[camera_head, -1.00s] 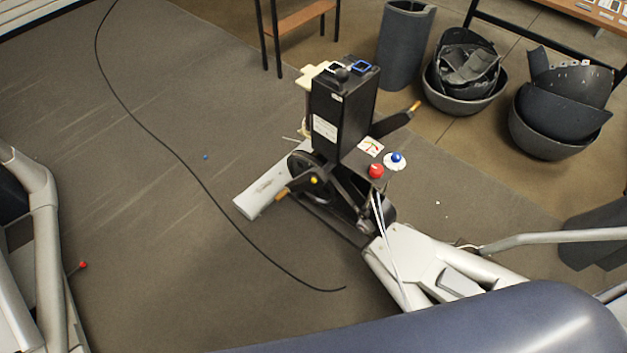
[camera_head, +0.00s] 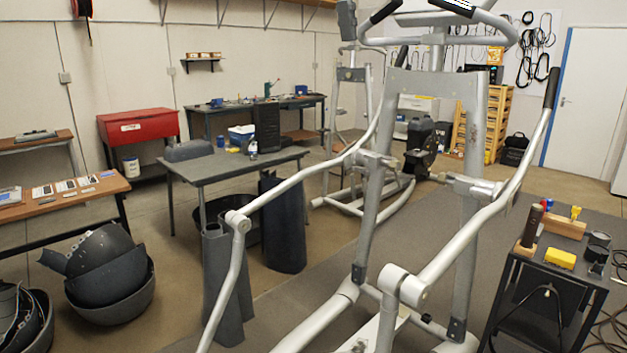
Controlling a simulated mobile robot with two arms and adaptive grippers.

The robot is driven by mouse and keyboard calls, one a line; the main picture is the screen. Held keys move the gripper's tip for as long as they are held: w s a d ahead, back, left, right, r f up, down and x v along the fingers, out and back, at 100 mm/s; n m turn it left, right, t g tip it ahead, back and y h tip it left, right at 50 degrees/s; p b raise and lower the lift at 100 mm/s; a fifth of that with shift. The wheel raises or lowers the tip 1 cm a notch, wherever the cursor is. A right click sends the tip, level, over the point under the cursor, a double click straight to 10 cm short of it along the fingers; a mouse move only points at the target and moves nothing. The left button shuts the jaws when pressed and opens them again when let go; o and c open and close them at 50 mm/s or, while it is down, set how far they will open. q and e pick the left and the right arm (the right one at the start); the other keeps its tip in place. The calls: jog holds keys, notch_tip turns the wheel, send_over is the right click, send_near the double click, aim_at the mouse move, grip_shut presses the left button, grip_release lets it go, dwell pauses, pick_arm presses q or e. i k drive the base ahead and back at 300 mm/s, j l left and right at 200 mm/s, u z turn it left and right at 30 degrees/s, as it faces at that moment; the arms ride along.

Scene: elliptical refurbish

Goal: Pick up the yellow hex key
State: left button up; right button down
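No yellow hex key can be made out for certain in the head view. A small upright yellow item (camera_head: 575,213) stands at a wooden block (camera_head: 564,225) on a small black cart (camera_head: 548,270) at the right; it is too small to tell whether it is the hex key. Small red and blue items (camera_head: 546,205) stand to its left. Neither of my grippers is in view.
A grey table (camera_head: 185,172) and a red chest (camera_head: 138,127) stand behind. Dark curved covers (camera_head: 110,265) sit at left.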

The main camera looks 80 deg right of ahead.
aim_at(576, 210)
jog(key=z, duration=4.15)
jog(key=i+l, duration=0.1)
jog(key=i, duration=0.1)
